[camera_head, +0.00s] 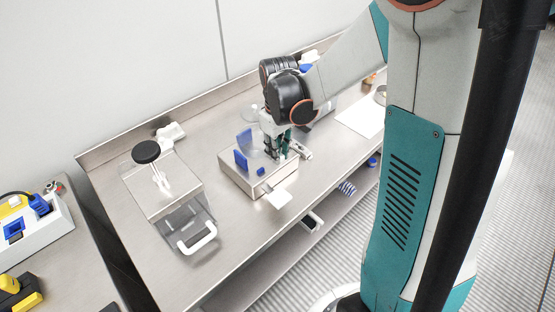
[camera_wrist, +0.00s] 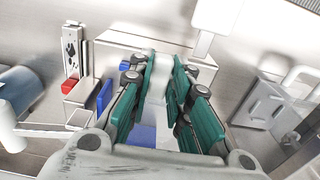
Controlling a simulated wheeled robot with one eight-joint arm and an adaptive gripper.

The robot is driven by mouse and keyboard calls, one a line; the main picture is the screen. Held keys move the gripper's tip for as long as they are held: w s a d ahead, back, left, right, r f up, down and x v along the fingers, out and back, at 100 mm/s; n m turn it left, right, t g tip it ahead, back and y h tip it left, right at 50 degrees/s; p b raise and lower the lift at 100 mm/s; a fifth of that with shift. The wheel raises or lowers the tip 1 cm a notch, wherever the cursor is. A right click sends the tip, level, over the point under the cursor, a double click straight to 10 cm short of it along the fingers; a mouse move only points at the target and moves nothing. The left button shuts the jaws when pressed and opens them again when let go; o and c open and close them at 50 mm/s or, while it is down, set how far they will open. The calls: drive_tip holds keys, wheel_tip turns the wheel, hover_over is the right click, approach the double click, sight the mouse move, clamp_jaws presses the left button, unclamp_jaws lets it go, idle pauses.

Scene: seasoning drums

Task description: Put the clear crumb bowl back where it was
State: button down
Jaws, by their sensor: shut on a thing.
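My gripper (camera_head: 277,150) is low over a pale box with blue upright plates (camera_head: 272,184), in the middle of the steel bench. In the wrist view the green finger pads (camera_wrist: 165,95) are closed on a pale, see-through thing (camera_wrist: 160,72). I take it as the clear crumb bowl, but its outline is faint and mostly hidden by the fingers. I cannot tell if it touches the box. In the head view the fingers and wrist hide it.
A clear-sided device with a black knob (camera_head: 146,152) and a white handle stands left on the bench. A small grey device (camera_head: 298,150) is right of the box. A white tab (camera_head: 280,197) sticks out in front. A white sheet (camera_head: 360,118) lies farther right.

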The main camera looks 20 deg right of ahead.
drive_tip(key=shift+f+b, duration=0.35)
drive_tip(key=shift+f, duration=1.35)
drive_tip(key=shift+f+b, duration=0.4)
drive_tip(key=shift+f, duration=0.2)
drive_tip(key=c, duration=1.5)
unclamp_jaws()
drive_tip(key=shift+r, duration=0.1)
